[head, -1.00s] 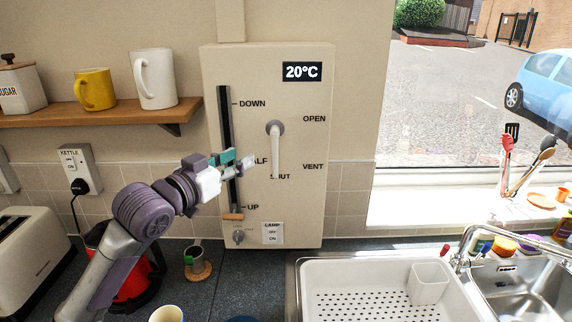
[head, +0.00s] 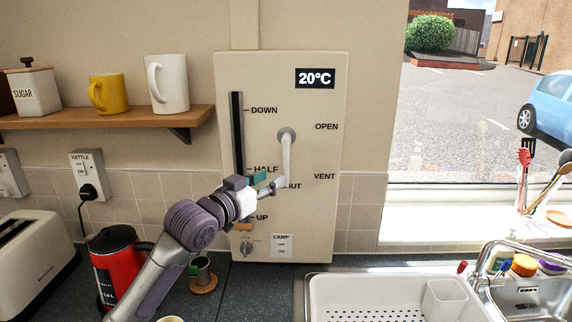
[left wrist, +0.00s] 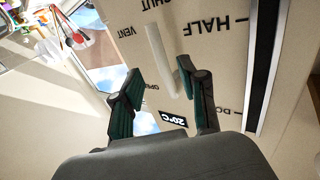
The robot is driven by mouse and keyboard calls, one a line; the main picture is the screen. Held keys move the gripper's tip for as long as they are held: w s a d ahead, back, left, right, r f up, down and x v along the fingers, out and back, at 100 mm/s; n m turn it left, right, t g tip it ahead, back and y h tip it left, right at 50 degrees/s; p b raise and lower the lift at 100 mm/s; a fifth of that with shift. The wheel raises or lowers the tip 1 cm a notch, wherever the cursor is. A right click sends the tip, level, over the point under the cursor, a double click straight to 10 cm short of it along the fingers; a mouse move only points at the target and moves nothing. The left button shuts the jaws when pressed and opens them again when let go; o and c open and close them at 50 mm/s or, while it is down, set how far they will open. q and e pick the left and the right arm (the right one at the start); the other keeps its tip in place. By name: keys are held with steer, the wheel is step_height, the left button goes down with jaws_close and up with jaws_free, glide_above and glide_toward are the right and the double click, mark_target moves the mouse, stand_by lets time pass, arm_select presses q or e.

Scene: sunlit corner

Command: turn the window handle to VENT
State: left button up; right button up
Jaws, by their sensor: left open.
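The white window handle (head: 287,154) hangs straight down from its round grey pivot on the cream panel (head: 320,220), pointing at SHUT. The VENT label (head: 324,176) is to its right, with OPEN above that. My left gripper (head: 274,181) is open near the handle's lower end and hides part of the SHUT label. In the left wrist view the handle (left wrist: 161,55) shows upside down, between the lines of the two open fingers (left wrist: 159,70). I cannot tell whether a finger touches it. My right gripper is out of view.
A black slider slot (head: 238,130) runs down the panel's left side, with a lamp switch (head: 282,246) below. A white drainer (head: 380,290) and sink lie at the lower right.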

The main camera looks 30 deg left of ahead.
mark_target(284, 171)
arm_select(q)
steer(key=w, duration=0.2)
steer(key=w+p, duration=0.1)
steer(key=w, duration=0.1)
steer(key=w+d+p, duration=0.1)
steer(key=w, duration=0.1)
steer(key=shift+r, duration=0.15)
steer(key=shift+w, duration=0.65)
jaws_close()
